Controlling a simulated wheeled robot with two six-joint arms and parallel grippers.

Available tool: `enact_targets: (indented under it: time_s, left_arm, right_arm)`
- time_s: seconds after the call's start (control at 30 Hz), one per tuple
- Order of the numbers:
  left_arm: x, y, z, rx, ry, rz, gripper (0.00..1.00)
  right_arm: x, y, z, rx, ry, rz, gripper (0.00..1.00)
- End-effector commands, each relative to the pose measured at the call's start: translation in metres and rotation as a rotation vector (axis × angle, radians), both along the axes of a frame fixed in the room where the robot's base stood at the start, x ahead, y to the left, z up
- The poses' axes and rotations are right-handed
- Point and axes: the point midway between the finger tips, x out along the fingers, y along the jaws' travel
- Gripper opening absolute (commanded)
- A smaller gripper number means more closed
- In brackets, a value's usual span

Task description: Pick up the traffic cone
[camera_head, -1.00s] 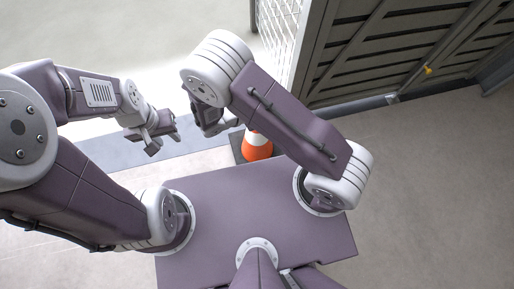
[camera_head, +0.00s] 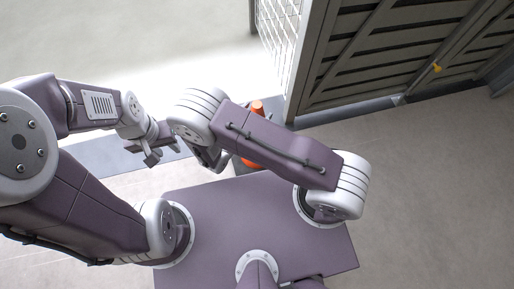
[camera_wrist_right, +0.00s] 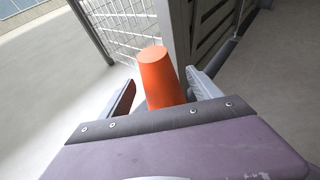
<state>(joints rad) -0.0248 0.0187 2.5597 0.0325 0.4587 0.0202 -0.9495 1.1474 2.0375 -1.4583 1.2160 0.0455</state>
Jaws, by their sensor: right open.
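The orange traffic cone (camera_head: 257,107) stands in front of my base in the head view. My right forearm covers most of it, with its top above the arm and a bit of orange below. In the right wrist view the cone (camera_wrist_right: 163,82) rises between the two fingers of my right gripper (camera_wrist_right: 163,93). That gripper is open, one finger on each side of the cone, with no clear grip on it. The cone's lower part is hidden by the gripper body. My left gripper (camera_head: 154,152) hangs to the left of the cone, apart from it; its opening is unclear.
A white wire mesh panel (camera_head: 281,38) and a dark slatted container wall (camera_head: 385,45) stand behind and to the right of the cone. A small yellow part (camera_head: 437,68) sits on the wall. The floor to the right (camera_head: 430,190) is clear.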

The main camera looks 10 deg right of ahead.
Motion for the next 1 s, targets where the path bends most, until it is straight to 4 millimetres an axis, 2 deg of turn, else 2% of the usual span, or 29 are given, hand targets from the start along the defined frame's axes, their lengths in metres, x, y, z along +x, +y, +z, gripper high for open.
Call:
enact_targets:
  time_s: [0.03, 0.07, 0.2, 0.43, 0.47, 0.7, 1.0]
  left_arm:
    - [0.0, 0.0, -0.019, 0.0, 0.001, 0.0, 0.36]
    - [0.0, 0.0, -0.024, 0.0, 0.001, 0.0, 0.36]
    - [0.0, 0.0, -0.029, 0.0, 0.001, 0.0, 0.36]
    - [0.0, 0.0, -0.027, 0.0, 0.001, 0.0, 0.36]
    - [0.0, 0.0, -0.027, 0.0, 0.001, 0.0, 0.36]
    - [0.0, 0.0, -0.027, 0.0, 0.0, 0.0, 0.36]
    - [0.0, 0.0, -0.026, 0.0, 0.001, 0.0, 0.36]
  right_arm:
    - [0.006, -0.008, -0.015, 0.001, -0.001, -0.007, 0.73]
    - [0.009, -0.012, -0.018, 0.0, 0.0, -0.007, 0.73]
    - [0.022, -0.023, -0.018, 0.001, 0.0, -0.004, 0.73]
    - [0.024, -0.024, -0.016, 0.0, 0.0, -0.001, 0.73]
    - [0.024, -0.024, -0.016, 0.0, 0.0, -0.001, 0.67]
    - [0.024, -0.024, -0.016, 0.0, 0.001, -0.002, 0.01]
    - [0.024, -0.024, -0.014, -0.001, -0.003, -0.002, 0.0]
